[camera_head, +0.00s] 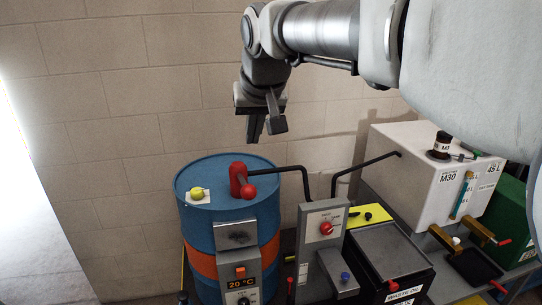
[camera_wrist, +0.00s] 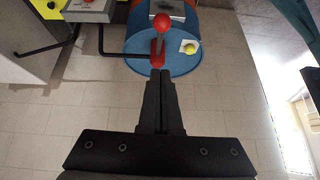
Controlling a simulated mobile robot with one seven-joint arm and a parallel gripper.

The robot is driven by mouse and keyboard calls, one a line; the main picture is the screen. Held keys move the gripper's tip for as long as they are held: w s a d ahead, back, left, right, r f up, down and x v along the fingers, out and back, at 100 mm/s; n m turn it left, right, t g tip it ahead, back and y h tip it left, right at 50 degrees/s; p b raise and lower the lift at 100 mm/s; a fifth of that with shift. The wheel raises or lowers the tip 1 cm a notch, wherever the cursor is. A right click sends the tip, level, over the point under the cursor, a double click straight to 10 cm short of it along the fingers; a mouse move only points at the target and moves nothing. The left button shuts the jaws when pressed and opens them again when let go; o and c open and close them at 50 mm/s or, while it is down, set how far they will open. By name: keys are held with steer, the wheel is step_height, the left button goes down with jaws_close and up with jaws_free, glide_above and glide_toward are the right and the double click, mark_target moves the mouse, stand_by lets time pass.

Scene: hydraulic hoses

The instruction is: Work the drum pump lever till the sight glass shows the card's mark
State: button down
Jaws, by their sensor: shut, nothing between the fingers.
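The blue drum (camera_head: 206,228) with an orange band stands at lower centre-left in the head view; its top also shows in the wrist view (camera_wrist: 180,62). A red pump (camera_head: 236,178) with a red lever knob (camera_head: 249,192) sits on the drum top; the knob also shows in the wrist view (camera_wrist: 162,21). The sight glass (camera_head: 461,198) is a narrow strip on the white M30 tank (camera_head: 410,172) at right; its level is too small to read. I cannot make out the card with the mark. My gripper (camera_head: 264,134) is shut and empty, above and behind the pump, apart from it.
A black pipe (camera_head: 290,169) runs from the pump towards the grey panel (camera_head: 320,230) with a red knob. A yellow ball (camera_head: 197,193) rests on a white pad on the drum. A black waste oil bin (camera_head: 385,260) and a green container (camera_head: 508,215) stand at right.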

glide_above(250, 188)
steer(key=f, duration=0.8)
steer(key=shift+w, duration=0.25)
steer(key=f, duration=0.3)
steer(key=shift+s+f, duration=0.1)
steer(key=shift+s, duration=0.1)
steer(key=shift+f, duration=0.45)
steer(key=shift+s, duration=0.1)
steer(key=shift+f, duration=0.25)
